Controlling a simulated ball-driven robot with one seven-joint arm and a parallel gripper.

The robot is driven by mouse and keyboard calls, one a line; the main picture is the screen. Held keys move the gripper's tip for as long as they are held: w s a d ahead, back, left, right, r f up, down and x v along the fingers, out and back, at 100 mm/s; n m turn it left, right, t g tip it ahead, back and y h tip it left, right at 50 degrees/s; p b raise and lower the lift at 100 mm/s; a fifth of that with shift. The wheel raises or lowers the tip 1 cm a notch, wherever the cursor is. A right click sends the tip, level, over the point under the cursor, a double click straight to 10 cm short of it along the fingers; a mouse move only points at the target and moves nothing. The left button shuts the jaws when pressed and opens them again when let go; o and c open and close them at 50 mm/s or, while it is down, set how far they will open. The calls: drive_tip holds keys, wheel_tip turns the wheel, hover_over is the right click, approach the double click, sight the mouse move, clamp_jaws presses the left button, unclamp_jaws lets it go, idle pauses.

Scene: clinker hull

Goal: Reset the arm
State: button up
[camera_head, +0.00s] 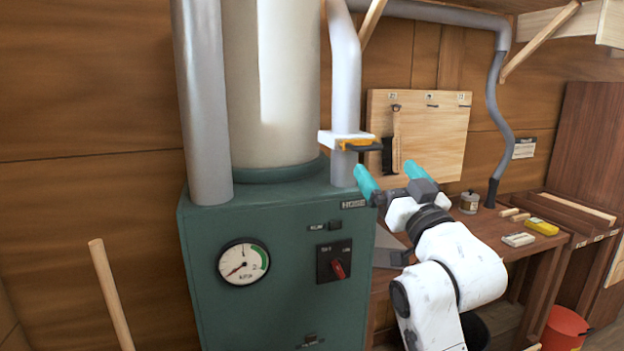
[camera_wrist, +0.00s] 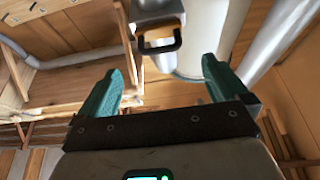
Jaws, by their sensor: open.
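My gripper (camera_head: 390,174) is in the head view, right of centre, at the end of my white arm (camera_head: 455,262). Its two teal fingers are spread apart with nothing between them, and they point up. In the wrist view both fingers of my gripper (camera_wrist: 160,78) frame an empty gap. A pale gate block with a yellow and black handle (camera_head: 357,145) is on the duct just up and left of the fingers, apart from them. The black handle (camera_wrist: 160,46) also shows beyond the fingertips in the wrist view.
A green dust-extractor cabinet (camera_head: 272,300) with a gauge (camera_head: 243,261) and a red switch (camera_head: 338,268) stands left of my arm. A workbench (camera_head: 500,246) with small items, a tool board (camera_head: 440,130) and an orange bucket (camera_head: 566,328) are to the right.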

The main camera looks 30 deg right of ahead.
drive_tip(key=s+a+f+g+y, duration=0.1)
drive_tip(key=s+a+f+g, duration=0.2)
drive_tip(key=f, duration=0.8)
drive_tip(key=s+a+f+g+y, duration=0.15)
drive_tip(key=a+f+g, duration=0.25)
drive_tip(key=f, duration=0.8)
drive_tip(key=s+a+f+g+y, duration=0.2)
drive_tip(key=a+f+g, duration=0.15)
drive_tip(key=f, duration=0.75)
drive_tip(key=s+a+f+n+g, duration=0.1)
drive_tip(key=s+a+f+g, duration=0.1)
drive_tip(key=s+f, duration=0.3)
drive_tip(key=s+a+f+n+g+y, duration=0.1)
drive_tip(key=s+f+g, duration=0.3)
drive_tip(key=s, duration=0.7)
drive_tip(key=s+a+f+g, duration=0.2)
drive_tip(key=s+f+g, duration=0.2)
drive_tip(key=s+f, duration=0.3)
drive_tip(key=shift+s+a+f+n, duration=0.35)
drive_tip(key=shift+s+n, duration=0.05)
drive_tip(key=shift+s, duration=0.15)
drive_tip(key=shift+y, duration=0.25)
drive_tip(key=shift+c, duration=0.2)
